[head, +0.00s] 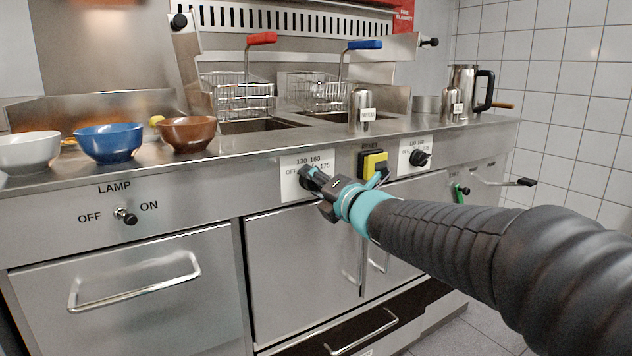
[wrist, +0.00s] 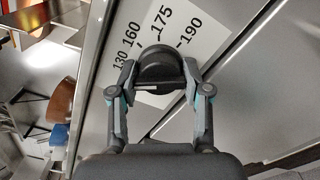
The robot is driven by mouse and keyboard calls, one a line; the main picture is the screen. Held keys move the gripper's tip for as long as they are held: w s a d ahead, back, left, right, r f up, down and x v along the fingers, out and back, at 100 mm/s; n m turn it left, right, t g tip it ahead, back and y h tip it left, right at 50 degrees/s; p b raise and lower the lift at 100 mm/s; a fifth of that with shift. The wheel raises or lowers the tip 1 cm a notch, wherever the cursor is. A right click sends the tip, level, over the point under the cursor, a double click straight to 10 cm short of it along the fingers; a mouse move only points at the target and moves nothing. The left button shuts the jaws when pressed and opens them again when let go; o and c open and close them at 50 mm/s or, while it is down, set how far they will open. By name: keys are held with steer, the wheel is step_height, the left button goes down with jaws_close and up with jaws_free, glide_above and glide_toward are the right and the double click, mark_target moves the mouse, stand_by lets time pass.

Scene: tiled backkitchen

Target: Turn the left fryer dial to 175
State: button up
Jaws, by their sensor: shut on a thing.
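The left fryer dial (head: 307,173) is a black knob on a white label plate (head: 290,188) on the steel front. In the head view the plate shows OFF, 130, 160 and 175, partly covered by my gripper (head: 319,181). In the wrist view the dial (wrist: 160,66) sits between the two fingers of my gripper (wrist: 159,73), which is shut on it from both sides. The label (wrist: 185,30) shows 130, 160, 175 and 190 beyond the dial. I cannot tell which number the dial points at.
A yellow reset switch (head: 374,163) and the right fryer dial (head: 420,158) are right of my gripper. A lamp switch (head: 126,216) is far left. Bowls, including a brown one (head: 187,133), stand on the counter. A drawer handle (head: 134,282) sticks out below.

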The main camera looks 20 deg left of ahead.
steer(key=m+p, duration=0.1)
steer(key=m, duration=0.3)
steer(key=shift+r+m, duration=0.15)
steer(key=shift+m, duration=0.15)
steer(key=m+p, duration=0.2)
steer(key=m, duration=0.2)
steer(key=shift+m, duration=0.3)
steer(key=m+p, duration=0.3)
steer(key=m, duration=0.2)
steer(key=shift+r, duration=0.1)
steer(key=shift+m+p, duration=0.75)
steer(key=shift+m, duration=1.15)
steer(key=o, duration=1.2)
